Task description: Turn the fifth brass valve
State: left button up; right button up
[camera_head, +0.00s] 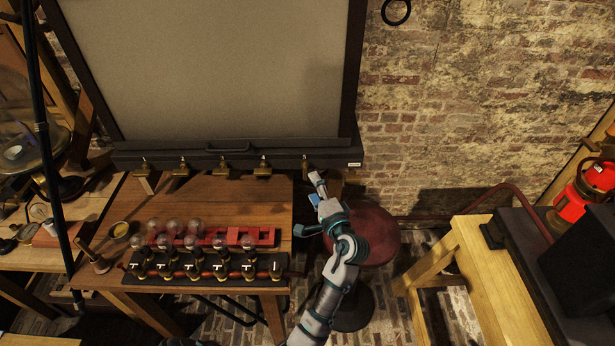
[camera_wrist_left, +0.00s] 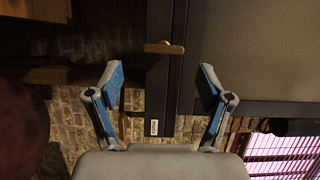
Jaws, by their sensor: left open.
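Several brass valves sit in a row along the dark bottom bar (camera_head: 240,158) of a large grey panel. The fifth brass valve (camera_head: 305,163) is the one furthest right. My left gripper (camera_head: 317,189) is just below it in the head view, apart from it. In the left wrist view the brass valve (camera_wrist_left: 165,47) lies across the dark bar, beyond and above the space between the fingers. There the left gripper (camera_wrist_left: 160,78) is open with its two blue-lined fingers spread and nothing between them. My right gripper is not in view.
A wooden table (camera_head: 240,215) holds a rack of glass bulbs (camera_head: 195,268) and a red block (camera_head: 240,236). A round red stool (camera_head: 372,232) stands behind my arm. A wooden bench (camera_head: 475,270) and red lantern (camera_head: 575,200) are at right. A white label (camera_wrist_left: 154,127) is on the bar.

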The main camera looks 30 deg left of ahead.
pick_arm(q)
jog(key=v, duration=0.5)
jog(key=shift+f, duration=0.1)
jog(key=shift+a, duration=0.1)
